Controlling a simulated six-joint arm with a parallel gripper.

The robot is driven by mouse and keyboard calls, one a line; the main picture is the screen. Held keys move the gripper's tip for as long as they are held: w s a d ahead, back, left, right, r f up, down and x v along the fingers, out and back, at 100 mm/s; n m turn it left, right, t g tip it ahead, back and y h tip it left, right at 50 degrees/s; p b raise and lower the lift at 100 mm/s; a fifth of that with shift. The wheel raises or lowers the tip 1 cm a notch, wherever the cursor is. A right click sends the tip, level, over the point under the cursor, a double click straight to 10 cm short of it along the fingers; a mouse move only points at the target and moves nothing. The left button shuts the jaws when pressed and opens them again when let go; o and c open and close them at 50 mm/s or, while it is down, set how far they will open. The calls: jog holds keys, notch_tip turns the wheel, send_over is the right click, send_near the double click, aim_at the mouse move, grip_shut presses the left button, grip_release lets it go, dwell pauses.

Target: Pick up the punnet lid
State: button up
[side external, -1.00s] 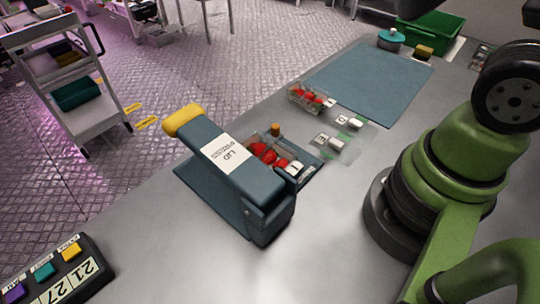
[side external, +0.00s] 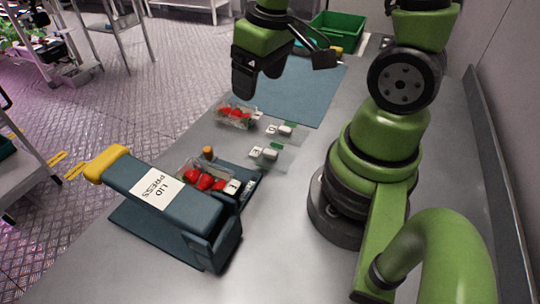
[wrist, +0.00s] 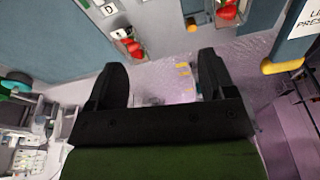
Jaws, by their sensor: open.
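Two clear flat punnet lids lie on the grey bench, one nearer (side external: 283,160) and one farther (side external: 297,135); each carries a white lettered tag and a green patch. A tag marked D (wrist: 109,8) shows at the top of the wrist view. My gripper (side external: 246,88) is open and empty, raised above the blue mat, beyond the lids and apart from them. Its two black fingers (wrist: 161,75) are spread in the wrist view, with only floor and bench edge behind them.
A punnet of strawberries (side external: 235,116) stands just left of the lids. Another punnet (side external: 205,180) sits in the blue lid press (side external: 165,205), whose yellow-ended lever is at front left. The blue mat (side external: 310,95) and a green crate (side external: 337,27) are at the back.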

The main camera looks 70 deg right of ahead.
aim_at(272, 152)
jog(key=shift+s+d+f+n+g, duration=0.3)
jog(key=shift+f+g, duration=0.1)
jog(key=shift+f, duration=2.6)
jog(key=shift+s+d+f+n+g, duration=0.3)
jog(key=shift+f+g, duration=0.1)
jog(key=shift+f, duration=2.55)
jog(key=shift+s+d+f+n+g, duration=0.2)
jog(key=shift+d+f+g, duration=0.15)
jog(key=shift+f, duration=2.65)
jog(key=c, duration=0.7)
